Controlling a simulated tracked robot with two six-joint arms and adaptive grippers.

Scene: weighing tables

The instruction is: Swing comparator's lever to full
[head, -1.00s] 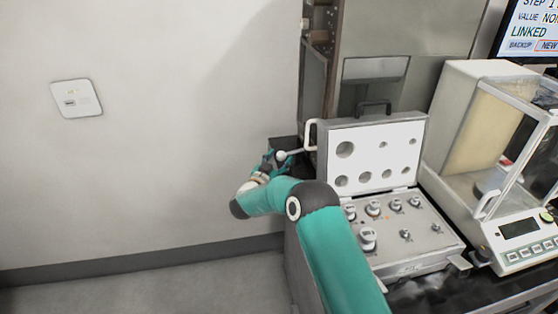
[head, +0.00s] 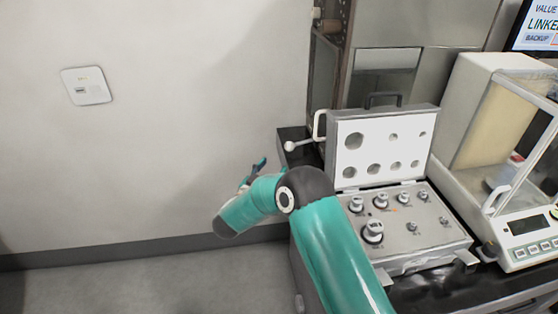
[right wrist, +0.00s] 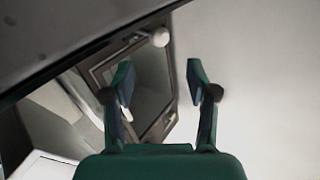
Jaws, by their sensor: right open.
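The lever shows as a light rod ending in a white ball knob (head: 289,146). It sticks out to the left beside the tall metal cabinet (head: 430,75), apparently the comparator, behind the open case. My right gripper (head: 256,172) is left of and below the knob, apart from it, and partly hidden by my own wrist. In the right wrist view the two fingers (right wrist: 160,75) are spread with nothing between them. The white knob (right wrist: 160,37) shows there beyond the fingertips, near the upper middle. My left gripper is not in view.
An open case of weights (head: 408,238) stands on the dark table, its lid (head: 377,170) raised near the lever. A balance with a glass enclosure (head: 525,225) is at the right. A plain wall with a white plate (head: 87,86) is at the left, with clear floor below.

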